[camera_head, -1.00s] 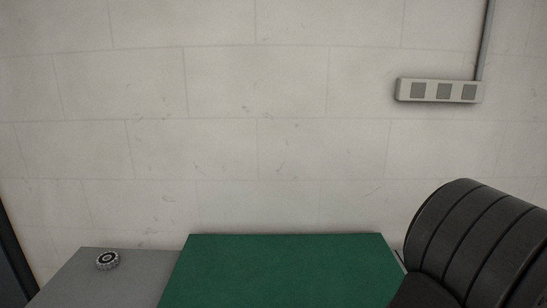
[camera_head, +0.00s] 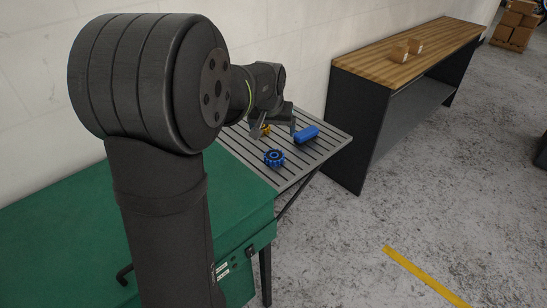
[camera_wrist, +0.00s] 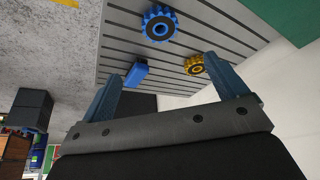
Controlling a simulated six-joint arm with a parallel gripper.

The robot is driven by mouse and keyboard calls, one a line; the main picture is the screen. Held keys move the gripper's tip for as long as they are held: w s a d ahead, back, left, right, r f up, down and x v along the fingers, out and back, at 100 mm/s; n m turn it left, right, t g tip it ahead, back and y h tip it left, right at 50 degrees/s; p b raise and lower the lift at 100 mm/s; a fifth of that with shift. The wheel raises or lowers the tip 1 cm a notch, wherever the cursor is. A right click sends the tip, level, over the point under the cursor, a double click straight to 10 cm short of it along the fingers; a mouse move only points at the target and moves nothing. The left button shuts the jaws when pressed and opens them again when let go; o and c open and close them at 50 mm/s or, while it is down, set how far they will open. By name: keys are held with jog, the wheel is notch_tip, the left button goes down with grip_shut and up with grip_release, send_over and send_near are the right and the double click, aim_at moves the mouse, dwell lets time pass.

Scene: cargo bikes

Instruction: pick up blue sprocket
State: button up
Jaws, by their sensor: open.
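The blue sprocket (camera_head: 274,158) lies flat on the grey slatted table (camera_head: 316,150), near its front. It also shows at the top of the wrist view (camera_wrist: 160,23), beyond the fingertips. My gripper (camera_head: 278,126) is open and empty over the back part of the slatted table. In the wrist view my gripper (camera_wrist: 164,68) shows its two fingers wide apart, with nothing between them. A yellow sprocket (camera_head: 265,129) lies by the gripper, partly hidden in the head view. In the wrist view the yellow sprocket (camera_wrist: 195,64) is close to the right finger.
A blue block (camera_head: 306,134) lies right of the blue sprocket; in the wrist view it is near the left finger (camera_wrist: 136,73). A green bench (camera_head: 80,230) adjoins on the left, and a wall stands behind. A wooden workbench (camera_head: 410,55) stands at the right.

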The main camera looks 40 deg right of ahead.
send_over(274, 155)
jog(key=s+a, duration=0.1)
jog(key=f, duration=0.8)
jog(key=shift+s+a+f, duration=0.1)
jog(key=shift+s+f, duration=0.1)
jog(key=shift+f, duration=0.15)
jog(key=x, duration=0.5)
jog(key=shift+s+a+f, duration=0.1)
jog(key=shift+a+f, duration=0.1)
jog(key=shift+a, duration=0.1)
jog(key=c, duration=1.3)
